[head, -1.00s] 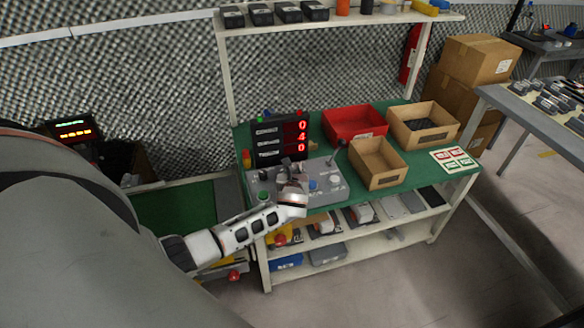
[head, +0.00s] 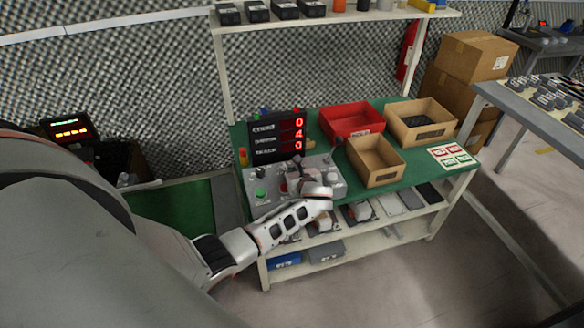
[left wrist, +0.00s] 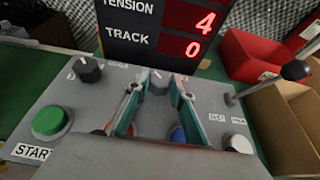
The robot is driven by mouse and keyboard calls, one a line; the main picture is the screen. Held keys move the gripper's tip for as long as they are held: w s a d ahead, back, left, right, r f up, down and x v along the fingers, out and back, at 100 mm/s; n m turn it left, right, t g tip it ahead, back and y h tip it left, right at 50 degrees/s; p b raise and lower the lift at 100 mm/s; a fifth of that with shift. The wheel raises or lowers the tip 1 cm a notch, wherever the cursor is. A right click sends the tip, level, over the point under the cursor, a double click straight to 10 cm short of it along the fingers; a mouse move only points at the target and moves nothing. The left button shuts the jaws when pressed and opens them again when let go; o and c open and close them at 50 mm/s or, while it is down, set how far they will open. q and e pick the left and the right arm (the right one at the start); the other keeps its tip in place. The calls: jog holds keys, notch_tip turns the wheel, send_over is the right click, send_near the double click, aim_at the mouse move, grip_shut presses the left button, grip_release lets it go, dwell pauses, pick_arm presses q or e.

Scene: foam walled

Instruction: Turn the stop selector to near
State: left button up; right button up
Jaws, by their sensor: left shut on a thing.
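The grey control box (head: 258,176) stands on the green bench top. My left gripper (left wrist: 159,84) reaches over it from the front, its fingers on both sides of a grey selector knob (left wrist: 158,80) and shut on it. The knob's label is hidden or too small to read, so I cannot tell its marked position. A second dark knob (left wrist: 88,69) with a pale pointer line sits to the left on the same panel. In the head view my left gripper (head: 301,168) covers the held knob. My right gripper is not in view.
A green START button (left wrist: 50,122), a blue button (left wrist: 178,134), a white button (left wrist: 238,143) and a black-ball lever (left wrist: 295,70) surround the gripper. The display (head: 278,136) stands close behind. A red bin (head: 350,121) and cardboard bins (head: 375,172) are to the right.

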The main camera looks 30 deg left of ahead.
pick_arm(q)
jog(key=o, duration=1.1)
jog(key=shift+o, duration=0.2)
jog(key=v, duration=1.2)
